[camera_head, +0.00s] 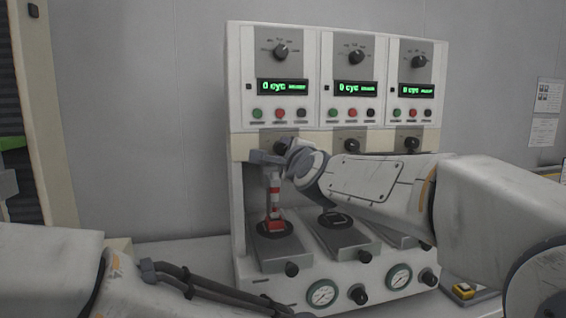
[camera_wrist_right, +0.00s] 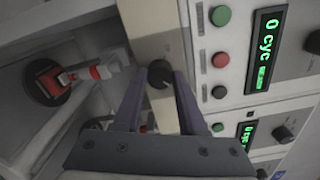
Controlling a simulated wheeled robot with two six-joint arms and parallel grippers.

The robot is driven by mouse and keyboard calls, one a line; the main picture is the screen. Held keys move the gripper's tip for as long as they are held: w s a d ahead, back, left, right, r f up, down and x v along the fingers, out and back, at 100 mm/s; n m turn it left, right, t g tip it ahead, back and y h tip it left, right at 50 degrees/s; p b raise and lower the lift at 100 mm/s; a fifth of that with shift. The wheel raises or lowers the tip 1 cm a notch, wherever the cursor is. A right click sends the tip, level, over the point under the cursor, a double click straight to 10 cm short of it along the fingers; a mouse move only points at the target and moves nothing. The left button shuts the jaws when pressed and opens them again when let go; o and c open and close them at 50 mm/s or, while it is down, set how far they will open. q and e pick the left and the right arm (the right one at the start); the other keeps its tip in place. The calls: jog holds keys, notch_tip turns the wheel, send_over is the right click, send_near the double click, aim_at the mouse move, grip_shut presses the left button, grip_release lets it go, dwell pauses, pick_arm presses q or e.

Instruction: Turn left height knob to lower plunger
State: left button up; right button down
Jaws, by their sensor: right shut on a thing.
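The left height knob (camera_head: 280,143) is a dark round knob on the cream band of the left station, partly hidden by my right gripper (camera_head: 268,157). In the right wrist view the dark knob (camera_wrist_right: 160,73) sits between the fingertips of my right gripper (camera_wrist_right: 160,88), which is shut on it. Below, a red-and-white upright piece (camera_head: 275,207) stands on the left station's dark round pad. It also shows in the right wrist view (camera_wrist_right: 62,78). I cannot clearly tell the plunger apart from this piece. My left gripper is out of view.
The test machine (camera_head: 236,100) has three stations with green "0 cyc" displays, upper dials and coloured buttons. The middle height knob (camera_head: 351,145) and right height knob (camera_head: 411,143) are close by. Two gauges (camera_head: 322,293) (camera_head: 399,276) are in front. A yellow item (camera_head: 464,291) lies at right.

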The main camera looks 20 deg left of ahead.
jog(key=shift+m+b, duration=0.5)
jog(key=shift+m, duration=0.6)
jog(key=shift+c, duration=2.4)
grip_release()
jog(key=shift+d, duration=0.1)
jog(key=shift+s+d, duration=0.2)
jog(key=shift+s, duration=0.15)
jog(key=b+v, duration=0.2)
jog(key=v, duration=0.7)
jog(key=shift+s+d, duration=0.15)
jog(key=shift+s, duration=0.05)
